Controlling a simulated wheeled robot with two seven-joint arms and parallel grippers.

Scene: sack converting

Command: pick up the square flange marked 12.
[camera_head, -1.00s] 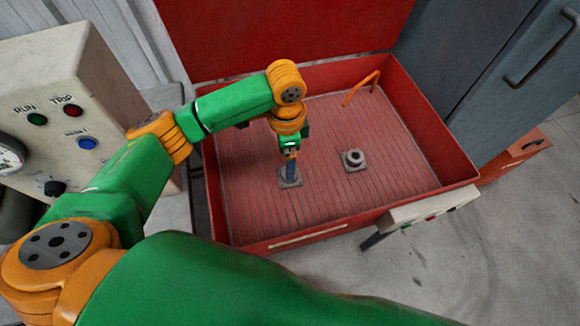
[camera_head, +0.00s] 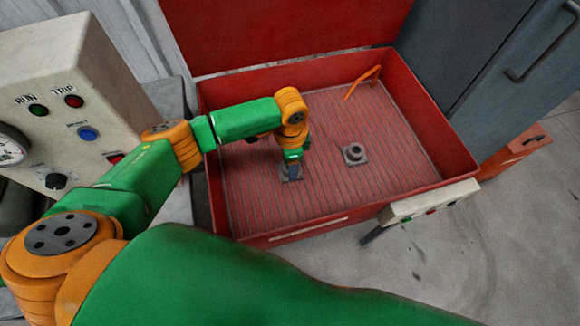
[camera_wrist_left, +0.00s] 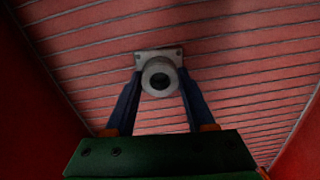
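A grey square flange with a round hub lies on the ribbed floor of the red box, partly hidden by my left gripper (camera_head: 293,174) in the head view. In the left wrist view this flange (camera_wrist_left: 160,76) is centred between the fingertips, its square plate showing behind the hub. My left gripper points down, with its two dark blue fingers apart, one on each side of the hub. I cannot tell whether they touch it. A second grey square flange (camera_head: 355,154) lies to the right with its hub up. No number is legible on either. My right gripper is not in view.
The red box (camera_head: 433,122) has raised walls and an open red lid behind. A beige control panel (camera_head: 60,90) stands at the left, a grey cabinet (camera_head: 510,60) at the right. Most of the box floor is bare.

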